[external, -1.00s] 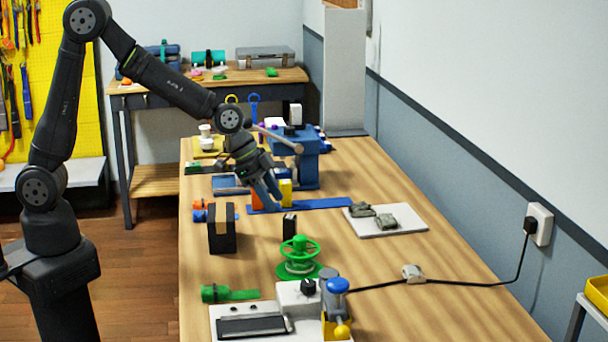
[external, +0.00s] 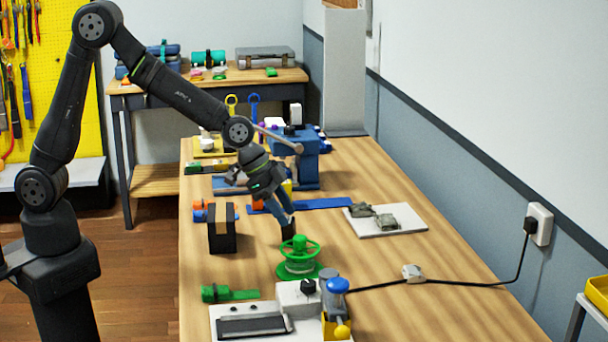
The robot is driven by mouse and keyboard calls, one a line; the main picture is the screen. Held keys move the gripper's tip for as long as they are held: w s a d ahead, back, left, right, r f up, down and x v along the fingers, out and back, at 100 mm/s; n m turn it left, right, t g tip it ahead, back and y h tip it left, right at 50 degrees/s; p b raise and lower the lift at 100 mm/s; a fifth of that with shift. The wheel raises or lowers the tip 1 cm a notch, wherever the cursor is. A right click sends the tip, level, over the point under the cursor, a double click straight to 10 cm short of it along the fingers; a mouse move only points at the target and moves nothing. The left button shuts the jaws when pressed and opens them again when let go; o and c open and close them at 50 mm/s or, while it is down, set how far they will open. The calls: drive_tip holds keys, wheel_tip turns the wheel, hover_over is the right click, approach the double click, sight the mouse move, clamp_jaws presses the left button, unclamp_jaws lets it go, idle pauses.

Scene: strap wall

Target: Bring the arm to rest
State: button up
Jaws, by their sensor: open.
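My gripper (external: 285,217) points down over the middle of the wooden workbench (external: 380,268). It is open, and its blue-grey fingers are close above or around a small black block (external: 288,233); I cannot tell whether they touch it. The fingers hide part of the block and part of the orange and yellow pieces behind. My arm is bent, with its elbow high at the upper left.
A green handwheel (external: 299,250) stands just in front of the gripper. A black box (external: 222,236) is to its left and a blue strap (external: 330,203) behind it. A white plate (external: 410,225) with grey pieces lies right. The right front bench is mostly clear, crossed by a cable (external: 465,282).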

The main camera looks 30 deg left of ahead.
drive_tip(key=s+d+r, duration=0.1)
drive_tip(key=s+r, duration=0.4)
drive_tip(key=s, duration=0.2)
drive_tip(key=w+a+n+t+y, duration=0.1)
drive_tip(key=w+a+n, duration=0.1)
drive_tip(key=w, duration=0.8)
drive_tip(key=w+a+n+t, duration=0.1)
drive_tip(key=w+a+n, duration=0.1)
drive_tip(key=w, duration=0.9)
drive_tip(key=w+a+f, duration=0.1)
drive_tip(key=w+f, duration=0.1)
drive_tip(key=w, duration=0.1)
drive_tip(key=w+a+f, duration=0.1)
drive_tip(key=w, duration=0.2)
drive_tip(key=w+a+f, duration=0.1)
drive_tip(key=w+f, duration=0.1)
drive_tip(key=w, duration=0.1)
drive_tip(key=shift+a+f, duration=0.3)
drive_tip(key=shift+a, duration=0.1)
